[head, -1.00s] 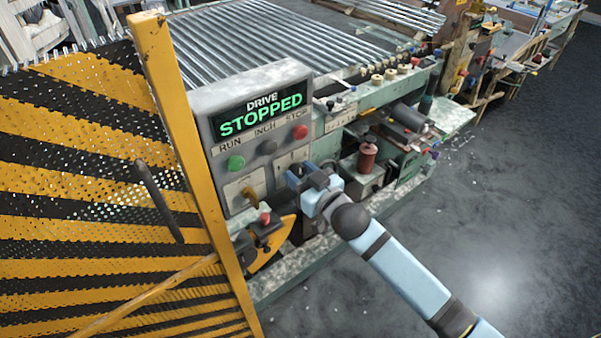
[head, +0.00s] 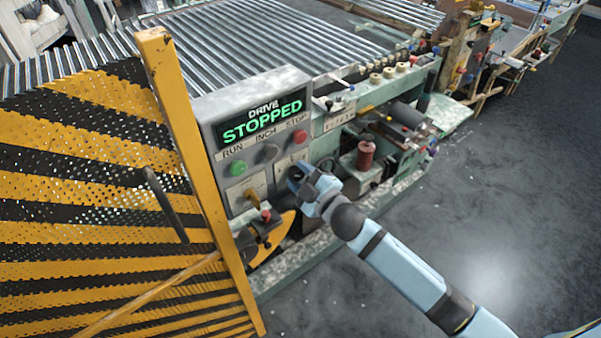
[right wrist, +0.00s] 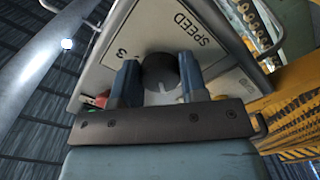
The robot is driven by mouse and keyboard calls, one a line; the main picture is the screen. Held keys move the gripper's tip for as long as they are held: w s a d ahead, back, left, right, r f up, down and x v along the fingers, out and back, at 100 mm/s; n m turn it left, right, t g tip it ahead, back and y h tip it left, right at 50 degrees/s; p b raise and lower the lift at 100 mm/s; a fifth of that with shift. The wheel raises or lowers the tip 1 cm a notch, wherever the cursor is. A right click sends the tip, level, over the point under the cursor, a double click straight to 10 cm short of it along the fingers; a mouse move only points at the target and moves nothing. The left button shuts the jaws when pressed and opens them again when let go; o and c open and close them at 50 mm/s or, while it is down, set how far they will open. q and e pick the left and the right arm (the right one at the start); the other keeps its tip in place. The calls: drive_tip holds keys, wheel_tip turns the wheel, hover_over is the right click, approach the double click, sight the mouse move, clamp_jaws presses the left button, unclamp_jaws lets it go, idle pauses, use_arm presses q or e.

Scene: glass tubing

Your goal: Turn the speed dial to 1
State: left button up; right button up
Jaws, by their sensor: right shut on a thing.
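The speed dial (right wrist: 160,72) is a dark round knob on a pale plate marked SPEED in the right wrist view. A numeral that looks like 3 shows beside it; the pointer's setting cannot be read. My right gripper (right wrist: 158,80) has one blue finger on each side of the dial and is shut on it. In the head view my right gripper (head: 300,180) is at the lower right of the control panel (head: 208,108) and hides the dial. My left gripper is not in view.
The panel display (head: 262,120) reads DRIVE STOPPED. Green (head: 237,168), grey (head: 268,152) and red (head: 300,137) buttons sit below it. A yellow-black mesh guard (head: 90,200) with a yellow post stands left. Open floor (head: 470,210) lies right.

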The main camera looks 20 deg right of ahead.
drive_tip(key=shift+n, duration=1.1)
drive_tip(key=o, duration=0.9)
